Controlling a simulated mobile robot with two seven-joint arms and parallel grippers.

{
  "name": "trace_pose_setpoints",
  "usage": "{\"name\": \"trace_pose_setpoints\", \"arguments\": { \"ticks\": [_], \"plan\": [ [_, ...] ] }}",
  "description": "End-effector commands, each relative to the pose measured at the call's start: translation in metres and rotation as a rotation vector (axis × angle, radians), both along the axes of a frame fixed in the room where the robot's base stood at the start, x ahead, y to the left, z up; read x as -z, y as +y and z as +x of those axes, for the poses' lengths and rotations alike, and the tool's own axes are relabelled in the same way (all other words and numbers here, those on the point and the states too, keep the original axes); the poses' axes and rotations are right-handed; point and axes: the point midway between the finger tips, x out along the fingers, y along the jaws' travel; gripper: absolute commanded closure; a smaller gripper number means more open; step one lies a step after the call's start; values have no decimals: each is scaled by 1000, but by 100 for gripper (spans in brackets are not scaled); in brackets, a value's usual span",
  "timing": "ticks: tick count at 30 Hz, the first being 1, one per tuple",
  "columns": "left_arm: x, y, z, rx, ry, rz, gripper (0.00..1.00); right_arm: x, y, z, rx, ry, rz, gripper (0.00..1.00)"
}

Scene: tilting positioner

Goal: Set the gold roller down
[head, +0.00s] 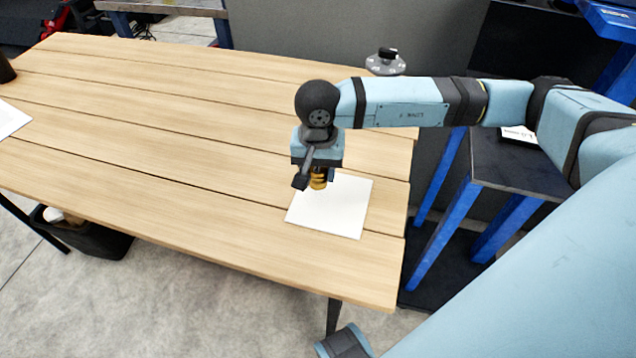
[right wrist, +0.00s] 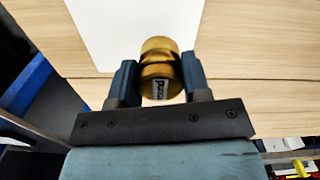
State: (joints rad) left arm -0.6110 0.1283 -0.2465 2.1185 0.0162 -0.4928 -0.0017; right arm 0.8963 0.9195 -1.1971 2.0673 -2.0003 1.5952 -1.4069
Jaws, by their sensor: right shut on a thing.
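The white sheet (head: 345,210) lies near the table's right end. I cannot tell whether the roller touches the sheet. My left gripper does not show.
The wooden table (head: 180,130) is mostly bare. Another white sheet (head: 12,120) and a dark object (head: 5,70) are at its far left. A blue-legged stand (head: 510,165) is right of the table. A dark bin (head: 90,235) is below it.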

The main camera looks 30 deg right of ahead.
Motion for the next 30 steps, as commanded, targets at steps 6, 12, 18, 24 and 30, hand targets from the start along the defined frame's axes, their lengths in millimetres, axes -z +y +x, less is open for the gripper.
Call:
{"name": "trace_pose_setpoints", "arguments": {
  "ticks": [6, 12, 18, 24, 30],
  "plan": [
    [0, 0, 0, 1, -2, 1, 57, 17, 0, 0, 0, 1, -1, 97],
    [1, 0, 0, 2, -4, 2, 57, 43, 0, 0, -1, -1, 1, 97],
    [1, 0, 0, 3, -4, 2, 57, 44, 0, 0, -1, -2, 0, 97],
    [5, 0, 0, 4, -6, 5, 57, 49, 0, 0, -1, -1, -1, 54],
    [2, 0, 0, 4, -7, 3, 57, 48, 0, 0, -1, -1, -1, 31]
  ]
}}
